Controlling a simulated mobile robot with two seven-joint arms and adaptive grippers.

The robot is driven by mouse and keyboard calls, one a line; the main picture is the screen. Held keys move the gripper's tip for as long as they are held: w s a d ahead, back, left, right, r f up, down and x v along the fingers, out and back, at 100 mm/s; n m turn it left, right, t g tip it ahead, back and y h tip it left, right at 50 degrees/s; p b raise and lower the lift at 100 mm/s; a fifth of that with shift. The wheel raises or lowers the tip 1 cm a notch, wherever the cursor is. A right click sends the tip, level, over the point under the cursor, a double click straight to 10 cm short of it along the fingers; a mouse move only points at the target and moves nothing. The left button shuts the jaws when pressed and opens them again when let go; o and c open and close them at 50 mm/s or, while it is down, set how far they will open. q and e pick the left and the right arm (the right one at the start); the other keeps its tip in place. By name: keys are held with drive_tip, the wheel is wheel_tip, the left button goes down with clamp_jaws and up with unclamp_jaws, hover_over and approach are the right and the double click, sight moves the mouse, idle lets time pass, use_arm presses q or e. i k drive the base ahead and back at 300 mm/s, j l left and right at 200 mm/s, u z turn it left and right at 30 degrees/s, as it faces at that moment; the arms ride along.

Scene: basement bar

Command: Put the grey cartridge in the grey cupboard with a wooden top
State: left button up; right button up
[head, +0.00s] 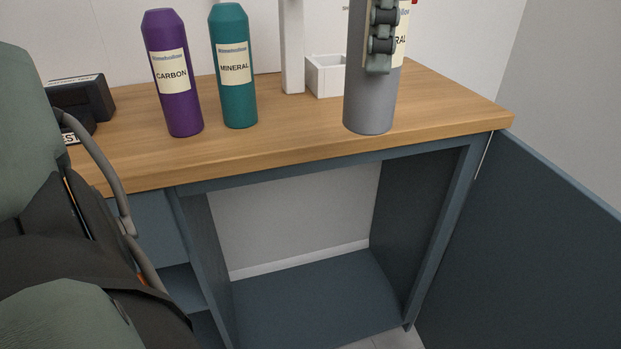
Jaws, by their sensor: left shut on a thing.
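The grey cartridge (368,104) is upright at the right part of the wooden top, cut off by the upper picture edge. Its label partly shows, ending in "RAL". My left gripper (381,45) is shut on it, with one finger visible across its front; the rest of the gripper is out of frame. I cannot tell whether the cartridge's base touches the top. The grey-blue cupboard (455,210) with a wooden top (285,140) stands ahead. Its right-hand compartment is open and empty, with a bare floor (310,305). My right gripper is not in view.
A purple cartridge (172,100) and a teal cartridge (235,95) stand on the top at left. Behind are a white post (292,50) and a white box (325,78). A dark object (85,100) sits far left. The open door (535,240) extends at right.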

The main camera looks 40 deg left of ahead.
sight(285, 328)
drive_tip(key=k+l, duration=0.8)
drive_tip(key=k, duration=0.1)
